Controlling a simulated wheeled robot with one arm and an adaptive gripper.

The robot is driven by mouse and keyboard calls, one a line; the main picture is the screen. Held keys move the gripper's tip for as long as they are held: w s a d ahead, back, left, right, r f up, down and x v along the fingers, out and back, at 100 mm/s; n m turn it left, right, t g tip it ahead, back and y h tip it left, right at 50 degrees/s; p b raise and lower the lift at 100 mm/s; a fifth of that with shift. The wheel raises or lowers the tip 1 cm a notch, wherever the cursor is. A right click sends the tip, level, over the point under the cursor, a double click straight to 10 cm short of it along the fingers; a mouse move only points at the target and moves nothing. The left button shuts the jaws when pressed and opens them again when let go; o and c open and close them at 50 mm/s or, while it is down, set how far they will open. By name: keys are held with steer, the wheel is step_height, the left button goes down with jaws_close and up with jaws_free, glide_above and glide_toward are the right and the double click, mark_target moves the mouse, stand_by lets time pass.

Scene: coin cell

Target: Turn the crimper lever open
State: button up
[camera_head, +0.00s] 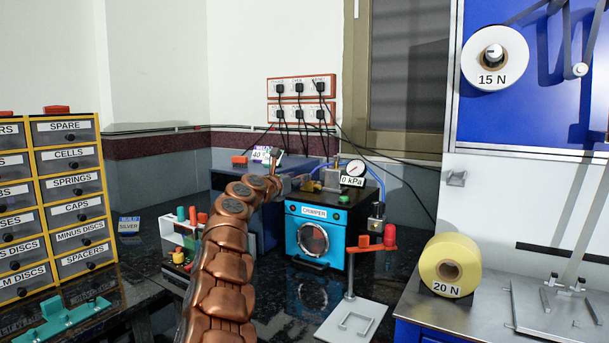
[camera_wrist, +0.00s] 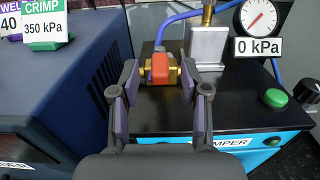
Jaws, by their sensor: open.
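The crimper (camera_head: 302,222) is a blue box with a black top and a round front window. On its top, in the wrist view, sits a red-orange lever (camera_wrist: 160,66) on a brass valve fitting. My gripper (camera_wrist: 160,78) is open, with one dark finger on each side of the lever. Whether either finger touches the lever I cannot tell. In the head view my gripper (camera_head: 291,183) is above the left part of the crimper's top, and the lever is too small there to make out clearly.
A gauge (camera_wrist: 262,18) reading 0 kPa and a green button (camera_wrist: 275,97) are to the right on the crimper. A dark blue unit (camera_wrist: 50,85) with a "CRIMP 350 kPa" tag stands close on the left. A red-armed stand (camera_head: 350,285) is in front.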

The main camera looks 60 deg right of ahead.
steer(key=shift+d+r+p, duration=0.2)
steer(key=shift+d+p, duration=0.45)
steer(key=shift+d, duration=0.95)
steer(key=shift+w+d+f+p, duration=0.15)
steer(key=shift+d+p, duration=0.25)
steer(key=shift+d, duration=0.6)
steer(key=shift+c, duration=0.3)
jaws_close()
